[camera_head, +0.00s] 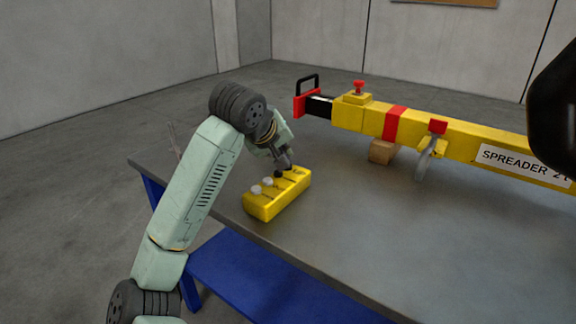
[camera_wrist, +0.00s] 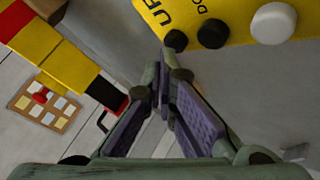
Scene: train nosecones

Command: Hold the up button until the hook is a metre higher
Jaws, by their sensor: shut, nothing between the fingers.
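The yellow control box (camera_head: 262,208) lies on the grey table with its buttons facing up. In the wrist view its yellow face (camera_wrist: 237,12) carries the letters "UP" and a partly hidden "DO". A black button (camera_wrist: 176,41) sits beside "UP", another black button (camera_wrist: 213,33) beside "DO", and a white button (camera_wrist: 273,23) farther right. My gripper (camera_head: 285,168) is shut and empty, pointing down over the box's far end. In the wrist view its fingertips (camera_wrist: 165,58) are close to the up button; I cannot tell whether they touch it. I cannot make out the hook.
A yellow spreader beam (camera_head: 460,140) with red parts rests on the table (camera_head: 350,235) behind the box, with a wooden block (camera_head: 382,152) under it. A large dark shape (camera_head: 556,110) fills the right edge. The table front right of the box is clear.

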